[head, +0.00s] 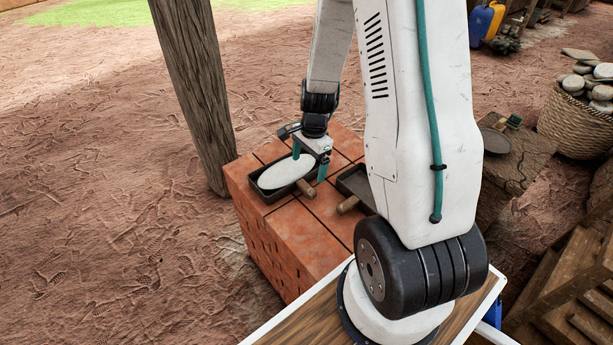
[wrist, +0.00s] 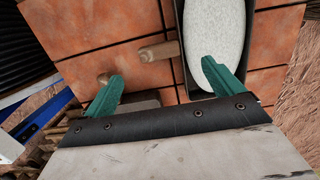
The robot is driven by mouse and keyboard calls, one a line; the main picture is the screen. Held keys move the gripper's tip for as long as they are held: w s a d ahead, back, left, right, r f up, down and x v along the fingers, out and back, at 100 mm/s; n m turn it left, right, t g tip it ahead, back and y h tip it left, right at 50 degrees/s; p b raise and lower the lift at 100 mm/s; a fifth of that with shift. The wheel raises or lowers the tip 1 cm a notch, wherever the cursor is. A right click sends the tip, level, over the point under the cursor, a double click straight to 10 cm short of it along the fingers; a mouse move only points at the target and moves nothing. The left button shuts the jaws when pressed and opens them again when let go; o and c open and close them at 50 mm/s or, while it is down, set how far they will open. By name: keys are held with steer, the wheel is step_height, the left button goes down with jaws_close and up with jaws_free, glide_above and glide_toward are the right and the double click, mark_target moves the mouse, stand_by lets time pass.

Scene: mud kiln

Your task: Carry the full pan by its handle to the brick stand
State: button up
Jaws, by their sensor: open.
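A dark oblong pan filled with a white oval mass (head: 285,174) rests on a block of red-orange bricks (head: 283,232). Its short wooden handle (head: 306,189) points toward my base. My gripper (head: 309,163) is open and empty over the handle side of this pan. In the wrist view, the pan's white filling (wrist: 218,38) is at the top right, partly behind one finger. The handle (wrist: 158,51) lies across the gap between my open fingertips (wrist: 162,71), clear of both. I cannot tell the height between fingers and handle.
A second dark pan (head: 353,181), seemingly empty, lies on the same bricks to the right; its wooden handle (head: 347,205) is close by. A wooden post (head: 193,90) stands behind left. A stone-filled basket (head: 578,125) and a stump (head: 515,165) are at right. Open dirt lies left.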

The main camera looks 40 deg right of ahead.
steer(key=s+a+r+n, duration=0.4)
steer(key=a+r+n, duration=0.1)
steer(key=r, duration=0.6)
steer(key=s+a+r+n, duration=0.3)
steer(key=a+r+n, duration=0.15)
steer(key=r, duration=0.65)
steer(key=s+a+r+n, duration=0.2)
steer(key=s+r+n, duration=0.2)
steer(key=s, duration=0.3)
steer(key=s+a+r+n+t+h, duration=0.1)
steer(key=s+a+r+n, duration=0.2)
steer(key=s, duration=0.4)
steer(key=shift+r+n, duration=0.4)
steer(key=shift+n, duration=0.35)
